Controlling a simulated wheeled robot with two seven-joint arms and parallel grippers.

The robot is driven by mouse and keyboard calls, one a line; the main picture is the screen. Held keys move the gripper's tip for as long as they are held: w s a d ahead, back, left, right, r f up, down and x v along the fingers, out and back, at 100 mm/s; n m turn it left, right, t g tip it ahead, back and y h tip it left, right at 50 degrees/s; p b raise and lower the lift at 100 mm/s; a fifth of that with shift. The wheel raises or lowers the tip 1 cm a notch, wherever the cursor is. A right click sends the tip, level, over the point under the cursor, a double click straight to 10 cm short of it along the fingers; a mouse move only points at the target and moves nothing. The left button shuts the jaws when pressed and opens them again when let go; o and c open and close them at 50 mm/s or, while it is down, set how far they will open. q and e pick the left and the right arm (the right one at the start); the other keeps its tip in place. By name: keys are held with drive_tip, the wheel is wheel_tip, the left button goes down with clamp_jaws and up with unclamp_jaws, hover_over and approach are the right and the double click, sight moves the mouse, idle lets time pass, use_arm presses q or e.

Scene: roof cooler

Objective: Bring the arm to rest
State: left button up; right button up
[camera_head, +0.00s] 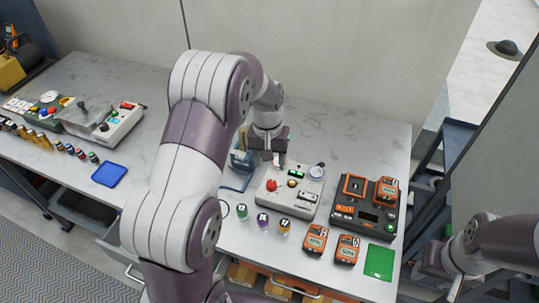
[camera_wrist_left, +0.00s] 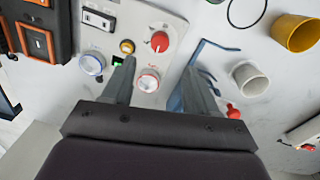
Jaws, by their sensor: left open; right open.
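My left arm reaches across the middle of the head view. Its gripper (camera_head: 272,158) points down over the back of a white control box (camera_head: 298,208). In the left wrist view my left gripper (camera_wrist_left: 160,85) is open, with nothing between its fingers. The box (camera_wrist_left: 178,30) shows there with a red knob (camera_wrist_left: 160,42), a red-and-white button (camera_wrist_left: 148,80) and a yellow button (camera_wrist_left: 127,46). I cannot tell whether a finger touches the box. My right gripper (camera_head: 430,260) is open at the right, off the table's edge, partly cut from clear sight.
The marble table (camera_head: 330,140) holds an orange-black charger station (camera_head: 365,212), orange meters (camera_head: 317,238), a green mat (camera_head: 380,262), several small cups (camera_head: 262,219) and a blue tray (camera_head: 110,173). Another control box (camera_head: 115,125) stands left. A dark blue shelf (camera_head: 455,135) stands right.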

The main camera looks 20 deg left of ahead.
use_arm(q)
drive_tip(key=shift+a+r, duration=0.1)
drive_tip(key=shift+r, duration=1.75)
drive_tip(key=s+d+m+t, duration=0.1)
drive_tip(key=s+d, duration=0.4)
drive_tip(key=s, duration=1.2)
drive_tip(key=shift+f+m, duration=0.2)
drive_tip(key=shift+m, duration=0.7)
drive_tip(key=shift+s, duration=0.1)
